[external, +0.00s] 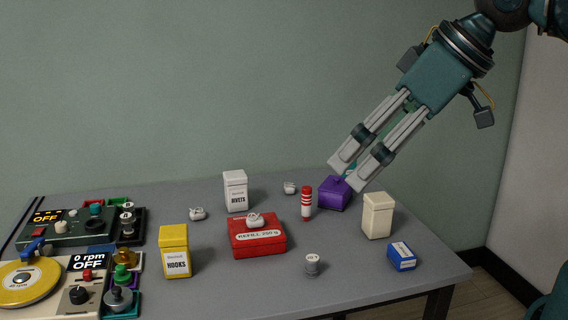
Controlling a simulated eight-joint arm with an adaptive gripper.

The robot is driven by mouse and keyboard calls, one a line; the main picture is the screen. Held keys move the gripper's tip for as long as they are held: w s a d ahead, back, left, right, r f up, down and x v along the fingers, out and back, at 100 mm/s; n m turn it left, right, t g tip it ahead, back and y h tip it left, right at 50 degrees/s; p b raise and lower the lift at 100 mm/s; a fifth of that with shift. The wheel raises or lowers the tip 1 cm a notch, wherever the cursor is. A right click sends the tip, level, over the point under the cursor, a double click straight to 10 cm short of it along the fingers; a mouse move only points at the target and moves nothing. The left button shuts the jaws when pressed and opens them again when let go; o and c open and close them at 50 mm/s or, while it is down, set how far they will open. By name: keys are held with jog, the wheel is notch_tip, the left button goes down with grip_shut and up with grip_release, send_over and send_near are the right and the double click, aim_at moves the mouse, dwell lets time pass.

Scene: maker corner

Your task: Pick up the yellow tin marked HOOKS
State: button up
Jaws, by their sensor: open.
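The yellow tin (174,239) stands upright on the grey table, left of the middle, with a white label reading HOOKS. Nothing touches it. My gripper (351,173) is at the upper right, with its two long fingers apart and pointing down to the left. It is open and empty. Its fingertips appear in front of or above the purple box, well to the right of the yellow tin; I cannot tell how high they are.
A red box (258,245) marked REFILL with a pale lump on it stands right of the yellow tin. A white RIVETS tin (236,190), a red-and-white cylinder (306,204), a purple box (334,194), a cream tin (377,216) and a blue box (401,257) stand around. Control panels (60,247) fill the left.

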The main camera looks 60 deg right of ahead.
jog(key=c, duration=1.5)
jog(key=shift+r, duration=0.1)
jog(key=w+r+m+g, duration=0.2)
jog(key=w+r+m, duration=0.1)
jog(key=w+r, duration=0.8)
jog(key=m+g, duration=0.5)
jog(key=m, duration=0.2)
send_over(174, 231)
notch_tip(174, 231, down, 6)
notch_tip(174, 231, down, 29)
jog(key=shift+r+p, duration=0.15)
jog(key=shift+p, duration=0.15)
